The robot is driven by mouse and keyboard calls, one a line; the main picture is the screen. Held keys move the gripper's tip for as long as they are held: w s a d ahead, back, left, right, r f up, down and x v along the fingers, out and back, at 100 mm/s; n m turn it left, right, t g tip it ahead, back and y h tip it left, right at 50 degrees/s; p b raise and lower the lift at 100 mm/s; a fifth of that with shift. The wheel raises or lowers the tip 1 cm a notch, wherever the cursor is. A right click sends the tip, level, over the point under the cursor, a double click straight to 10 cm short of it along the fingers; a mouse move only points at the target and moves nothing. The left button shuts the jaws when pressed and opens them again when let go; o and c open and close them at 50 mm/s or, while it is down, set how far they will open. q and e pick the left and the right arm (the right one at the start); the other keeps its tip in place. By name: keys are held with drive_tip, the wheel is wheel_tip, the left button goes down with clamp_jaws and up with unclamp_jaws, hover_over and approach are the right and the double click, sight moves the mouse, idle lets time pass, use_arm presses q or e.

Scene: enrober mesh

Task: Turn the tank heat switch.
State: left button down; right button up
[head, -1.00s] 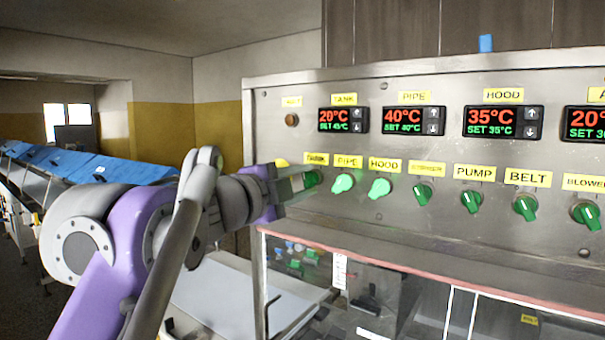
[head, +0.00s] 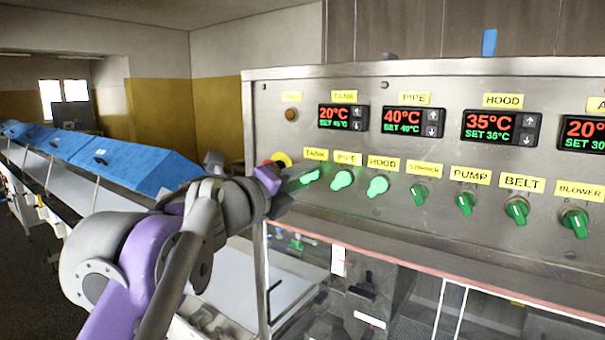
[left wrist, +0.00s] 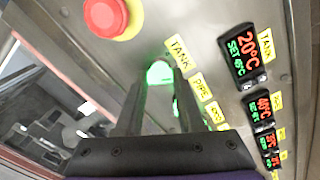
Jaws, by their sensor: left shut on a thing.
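The tank heat switch (head: 310,177) is a green knob under a yellow TANK label, leftmost in the knob row on the steel panel. It glows green, and its handle looks slanted. My left gripper (head: 287,192) reaches it from the left and is shut on it. In the left wrist view the lit tank switch (left wrist: 159,73) shows between the tips of the two dark fingers (left wrist: 158,95); the fingers hide part of it. The tank display (head: 343,117) reads 20°C, SET 45°C. My right gripper is not in view.
A red emergency button on a yellow base (left wrist: 110,16) sits close beside the tank switch. The lit pipe switch (head: 342,180) and hood switch (head: 378,186) are just right of it. A clear-walled housing with a red edge (head: 420,262) juts out below the panel.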

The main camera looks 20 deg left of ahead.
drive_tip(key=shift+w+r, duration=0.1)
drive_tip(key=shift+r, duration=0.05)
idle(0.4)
use_arm(q)
drive_tip(key=c, duration=0.5)
unclamp_jaws()
drive_tip(key=shift+s, duration=0.1)
drive_tip(key=b+v, duration=0.1)
drive_tip(key=v, duration=0.9)
drive_tip(key=shift+s+a+b, duration=0.15)
drive_tip(key=shift+s+b, duration=0.15)
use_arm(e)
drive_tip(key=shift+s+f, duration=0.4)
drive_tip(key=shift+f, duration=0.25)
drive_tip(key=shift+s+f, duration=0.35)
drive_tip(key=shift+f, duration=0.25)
